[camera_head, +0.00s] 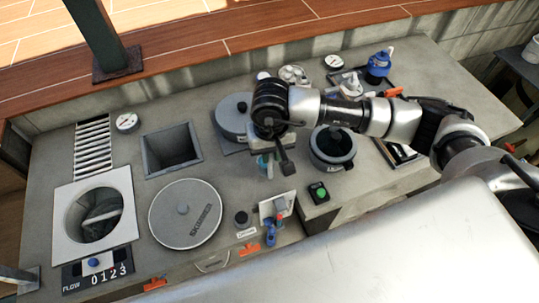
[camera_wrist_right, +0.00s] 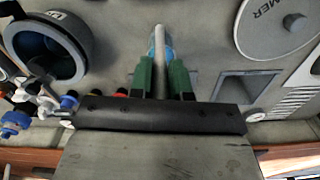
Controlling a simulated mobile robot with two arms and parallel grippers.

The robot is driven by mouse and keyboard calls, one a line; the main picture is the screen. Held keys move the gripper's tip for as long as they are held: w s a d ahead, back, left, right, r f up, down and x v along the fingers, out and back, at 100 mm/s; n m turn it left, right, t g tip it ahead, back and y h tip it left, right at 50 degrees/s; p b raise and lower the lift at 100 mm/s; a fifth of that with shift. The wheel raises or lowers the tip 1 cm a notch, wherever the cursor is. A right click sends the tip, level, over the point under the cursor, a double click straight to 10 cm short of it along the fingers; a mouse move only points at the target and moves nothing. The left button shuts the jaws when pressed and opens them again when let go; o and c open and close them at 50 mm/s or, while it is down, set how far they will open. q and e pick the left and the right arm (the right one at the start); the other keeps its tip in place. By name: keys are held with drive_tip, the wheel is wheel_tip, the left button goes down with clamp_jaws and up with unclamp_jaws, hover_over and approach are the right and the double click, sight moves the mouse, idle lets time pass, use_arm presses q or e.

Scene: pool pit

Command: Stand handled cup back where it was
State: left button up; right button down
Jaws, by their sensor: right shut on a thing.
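My right gripper (camera_head: 277,158) reaches in from the right in the head view and points down over the middle of the counter. It is shut on the handled cup. A small teal-blue part of the cup (camera_head: 264,166) shows below the gripper; the rest is hidden behind it. In the right wrist view, the green fingers of the gripper (camera_wrist_right: 162,72) close on a pale grey upright strip, probably the handle, with the blue cup (camera_wrist_right: 168,46) just beyond. I cannot tell whether the cup touches the counter or is tilted. My left gripper is out of view.
A dark round pot (camera_head: 331,148) stands right of the gripper, and a grey lidded pot (camera_head: 232,112) left and behind it. The round skimmer lid (camera_head: 185,214) and a square opening (camera_head: 171,149) lie left. A small holder with blue clips (camera_head: 272,222) stands in front.

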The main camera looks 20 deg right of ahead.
sight(270, 178)
wheel_tip(270, 178, down, 4)
drive_tip(key=shift+s+r+p, duration=0.1)
drive_tip(key=shift+r+p, duration=0.1)
drive_tip(key=shift+p, duration=0.9)
drive_tip(key=shift+f, duration=0.2)
drive_tip(key=shift+a, duration=0.1)
drive_tip(key=shift+f+b, duration=0.25)
drive_tip(key=shift+b, duration=0.1)
drive_tip(key=c, duration=1.1)
unclamp_jaws()
drive_tip(key=shift+r, duration=0.1)
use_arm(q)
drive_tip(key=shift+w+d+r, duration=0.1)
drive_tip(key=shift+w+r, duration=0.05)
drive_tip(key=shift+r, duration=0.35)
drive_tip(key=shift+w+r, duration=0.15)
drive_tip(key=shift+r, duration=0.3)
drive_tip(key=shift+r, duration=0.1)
